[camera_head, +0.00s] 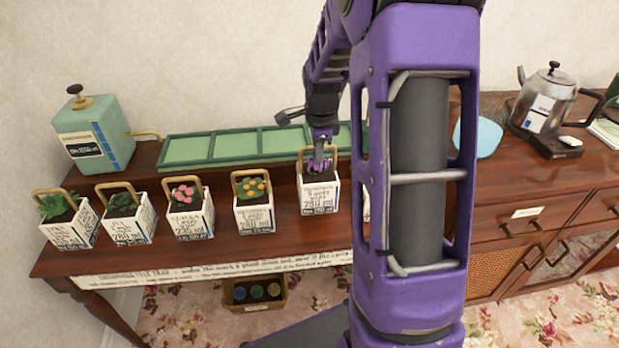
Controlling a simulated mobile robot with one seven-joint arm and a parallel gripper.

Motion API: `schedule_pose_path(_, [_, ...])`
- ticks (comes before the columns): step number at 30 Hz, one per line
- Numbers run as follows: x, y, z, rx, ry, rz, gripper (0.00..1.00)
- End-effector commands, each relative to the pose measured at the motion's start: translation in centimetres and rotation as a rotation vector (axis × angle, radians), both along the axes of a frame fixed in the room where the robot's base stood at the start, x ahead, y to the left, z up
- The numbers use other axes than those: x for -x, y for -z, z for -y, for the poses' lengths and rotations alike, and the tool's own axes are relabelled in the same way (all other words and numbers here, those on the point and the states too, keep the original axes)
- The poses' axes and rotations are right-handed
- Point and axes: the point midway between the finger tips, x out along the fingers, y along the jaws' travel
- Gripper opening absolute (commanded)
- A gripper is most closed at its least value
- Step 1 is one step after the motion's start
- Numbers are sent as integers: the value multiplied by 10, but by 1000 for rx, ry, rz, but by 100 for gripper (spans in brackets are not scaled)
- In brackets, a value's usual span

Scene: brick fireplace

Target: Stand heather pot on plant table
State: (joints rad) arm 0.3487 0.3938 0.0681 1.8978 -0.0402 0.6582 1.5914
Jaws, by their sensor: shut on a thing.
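The heather pot (318,194) is a white, square, labelled pot with an arched tan handle and purple flowers. It is upright at the right end of the row of pots on the brown plant table (270,238). I cannot tell whether its base touches the tabletop. My gripper (320,158) reaches down from above and is shut on the heather pot at its handle; the fingers partly hide the flowers. My purple arm hides the table's right end and whatever is directly behind it.
A wooden cabinet (520,215) with a kettle (543,105) stands at right. A crate (254,292) is below the table.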

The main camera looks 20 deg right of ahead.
Motion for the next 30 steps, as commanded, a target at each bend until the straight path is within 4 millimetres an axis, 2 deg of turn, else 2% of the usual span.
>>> schedule_pose_path(3, [-1,13,0,0,1,2,0])
schedule_pose_path(8, [-1,22,0,1,0,3,0])
schedule_pose_path(15, [-1,51,1,0,1,2,0])
schedule_pose_path(27, [-1,57,0,1,0,4,0])
schedule_pose_path(28, [0,56,0,0,0,1,20])
schedule_pose_path(30, [0,56,0,0,0,1,32])
